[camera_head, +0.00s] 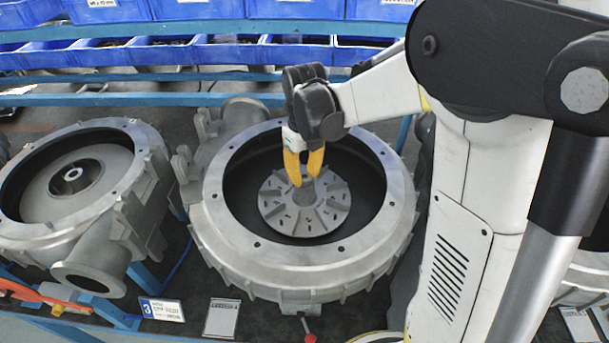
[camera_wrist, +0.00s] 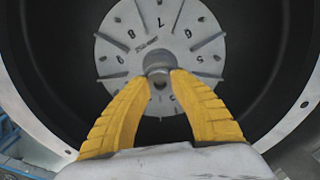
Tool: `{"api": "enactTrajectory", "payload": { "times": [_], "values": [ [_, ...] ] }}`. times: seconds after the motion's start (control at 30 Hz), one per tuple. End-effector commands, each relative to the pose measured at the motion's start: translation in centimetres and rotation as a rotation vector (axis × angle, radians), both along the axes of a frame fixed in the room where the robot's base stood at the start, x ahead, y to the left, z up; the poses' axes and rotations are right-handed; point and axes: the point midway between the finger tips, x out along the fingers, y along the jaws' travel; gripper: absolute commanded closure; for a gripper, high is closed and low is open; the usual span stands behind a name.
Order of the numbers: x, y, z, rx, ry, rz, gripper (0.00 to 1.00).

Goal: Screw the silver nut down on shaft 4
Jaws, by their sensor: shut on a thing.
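The silver nut (camera_wrist: 158,60) sits at the centre of a numbered grey disc (camera_wrist: 118,45) in the wrist view. My gripper (camera_wrist: 159,78) has its two yellow fingers shut on the nut, one on each side. In the head view my gripper (camera_head: 305,178) reaches down into the middle blower housing (camera_head: 232,215), with its fingertips at the hub of the finned disc (camera_head: 325,208). The fingers partly cover the nut there. The shaft is mostly hidden by the nut and fingers, so how far down the nut sits cannot be told.
Another open housing (camera_head: 140,160) with a bare centre hub stands to the left. Blue bins (camera_head: 190,52) line the back. Label cards (camera_head: 222,318) lie along the front edge. The round housing rim surrounds my gripper, with open dark space inside it.

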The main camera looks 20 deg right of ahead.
Motion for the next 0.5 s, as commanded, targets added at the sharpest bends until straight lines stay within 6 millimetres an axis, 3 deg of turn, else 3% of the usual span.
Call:
{"api": "enactTrajectory", "payload": {
  "times": [0.07,0.1,0.5],
  "values": [
    [-0.06,0.02,0.00,0.001,0.001,0.001,1.00],
    [-0.07,0.02,-0.01,0.001,0.001,0.002,0.67],
    [-0.03,0.01,-0.02,0.000,0.000,0.013,0.67]
  ]
}}
